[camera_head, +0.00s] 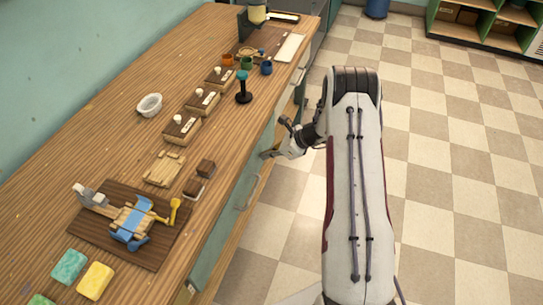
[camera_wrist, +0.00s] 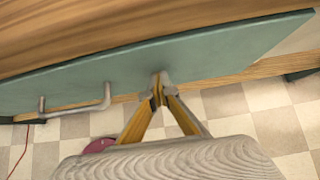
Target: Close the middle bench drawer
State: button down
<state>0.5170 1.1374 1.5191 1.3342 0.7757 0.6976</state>
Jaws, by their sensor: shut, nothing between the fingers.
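The bench (camera_head: 110,130) has teal drawer fronts along its side facing the floor. The teal drawer front (camera_wrist: 200,52) fills the upper part of the wrist view, just under the wooden top. A grey bar handle (camera_wrist: 75,110) is on it, left of my fingers; a handle (camera_head: 250,190) also shows in the head view. My gripper (camera_wrist: 160,80) is shut and empty, its fingertips together at the drawer front, apart from the handle. In the head view my gripper (camera_head: 266,154) is at the bench side. I cannot tell how far the drawer stands out, or whether the fingertips touch it.
Shelves (camera_head: 490,20) stand at the back right.

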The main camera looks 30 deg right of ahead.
jog(key=shift+w+a, duration=1.05)
jog(key=shift+a, duration=0.05)
jog(key=shift+r, duration=0.1)
send_near(259, 152)
jog(key=s+d, duration=0.3)
jog(key=shift+d+f, duration=0.15)
jog(key=shift+f, duration=0.1)
jog(key=shift+n, duration=0.3)
dwell(0.3)
